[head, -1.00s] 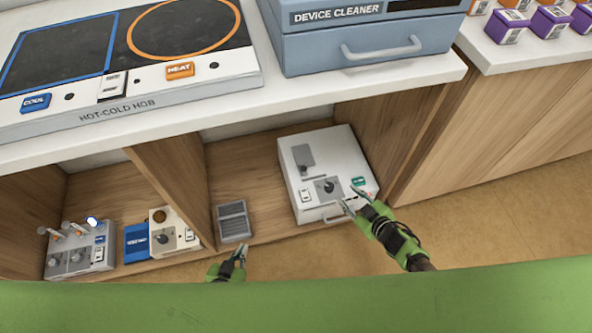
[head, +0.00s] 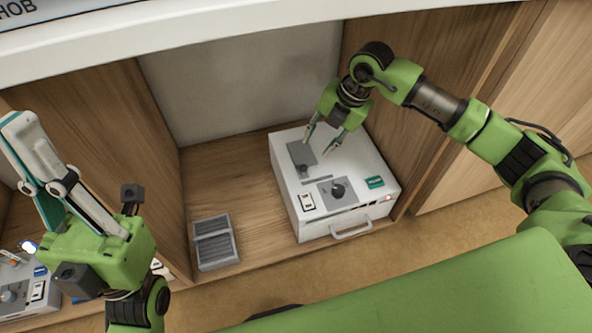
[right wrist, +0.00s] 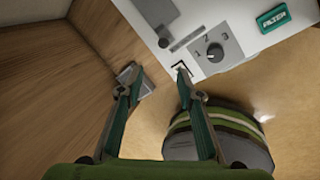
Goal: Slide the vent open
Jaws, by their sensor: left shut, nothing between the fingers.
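A white box-shaped device (head: 285,190) stands in the open shelf. On its top is a grey plate (head: 301,152) with a small round knob (head: 303,170) at its near end, which looks like the vent slide. The plate also shows at the top of the right wrist view (right wrist: 157,10). My right gripper (head: 317,148) is open and empty above the device top, close to the plate; I cannot tell whether it touches. My left gripper (head: 22,128) is shut and empty, raised at the far left, fingers pointing up, away from the device.
The device top also has a dial (head: 338,190), a white switch (head: 306,202) and a green button (head: 375,182); a handle (head: 351,230) is on its front. A grey slatted block (head: 215,243) lies left of it. Wooden shelf walls (head: 140,150) and the counter edge (head: 200,40) bound the space.

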